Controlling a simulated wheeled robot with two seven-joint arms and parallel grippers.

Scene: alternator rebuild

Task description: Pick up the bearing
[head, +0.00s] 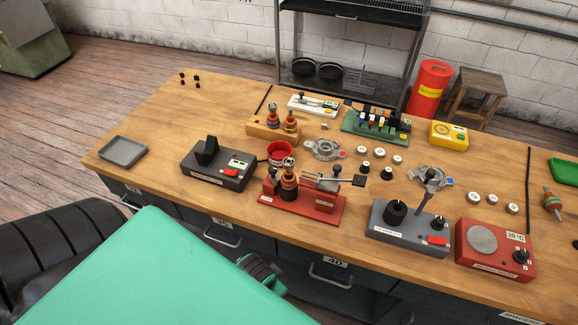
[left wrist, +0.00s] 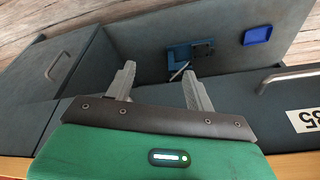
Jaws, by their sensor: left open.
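Several small round parts lie on the bench, and I cannot tell which is the bearing. One group of pale round parts (head: 380,154) is right of a grey metal housing (head: 324,149). Two darker-sided ones (head: 386,174) lie just in front of it. Another row of pale round parts (head: 492,203) is at the right. My right gripper is not in view.
The wooden bench (head: 165,125) carries a red fixture (head: 325,202), a grey box with a black block (head: 232,168), a grey tray (head: 122,151) and a red heater box (head: 495,248). The left wrist view shows a blue tray (left wrist: 258,35) by the drawers. The bench's far left is mostly clear.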

